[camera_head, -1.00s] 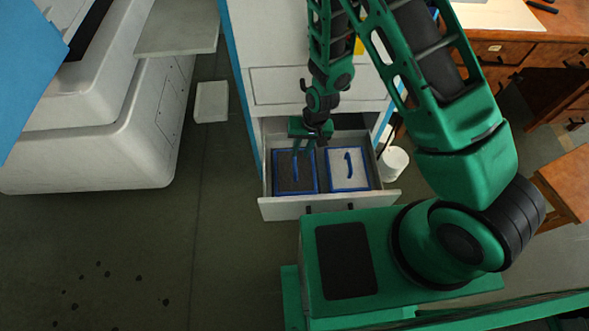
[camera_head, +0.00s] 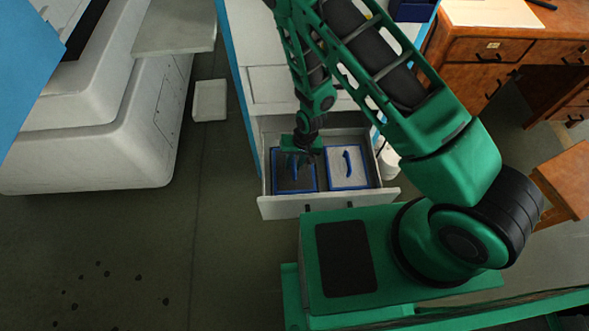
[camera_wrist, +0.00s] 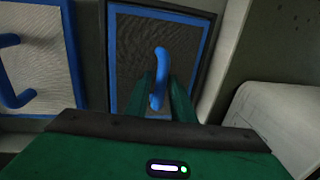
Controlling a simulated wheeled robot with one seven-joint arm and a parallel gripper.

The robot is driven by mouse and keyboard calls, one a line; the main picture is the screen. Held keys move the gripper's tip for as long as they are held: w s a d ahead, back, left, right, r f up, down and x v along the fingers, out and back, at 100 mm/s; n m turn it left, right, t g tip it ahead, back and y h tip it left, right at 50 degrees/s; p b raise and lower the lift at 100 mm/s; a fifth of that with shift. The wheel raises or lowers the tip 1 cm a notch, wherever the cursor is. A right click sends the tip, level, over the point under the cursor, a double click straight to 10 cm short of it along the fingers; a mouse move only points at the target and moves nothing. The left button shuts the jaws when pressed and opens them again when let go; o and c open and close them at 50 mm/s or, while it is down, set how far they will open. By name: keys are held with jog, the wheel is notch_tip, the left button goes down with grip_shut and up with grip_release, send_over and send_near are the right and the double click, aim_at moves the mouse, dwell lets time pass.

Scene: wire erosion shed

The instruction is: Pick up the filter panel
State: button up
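Two blue-framed filter panels lie side by side in an open drawer (camera_head: 330,203). The left one is a dark-mesh filter panel (camera_head: 282,184) with an upright blue handle; it also shows in the middle of the wrist view (camera_wrist: 130,55). The right one is a light-mesh filter panel (camera_head: 345,176), at the left of the wrist view (camera_wrist: 42,75). My gripper (camera_head: 299,158) is low over the dark panel, pointing down. In the wrist view its green fingers (camera_wrist: 161,85) stand open on either side of the dark panel's handle. Contact with the handle is unclear.
The drawer belongs to a white cabinet (camera_head: 265,85) behind it, and its walls are close around the panels. A white container (camera_head: 389,163) stands just right of the drawer. A large white machine (camera_head: 90,150) is at left.

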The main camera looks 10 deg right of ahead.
aim_at(293, 162)
grip_shut()
jog(key=shift+r, duration=0.1)
notch_tip(293, 162, up, 18)
dwell(0.8)
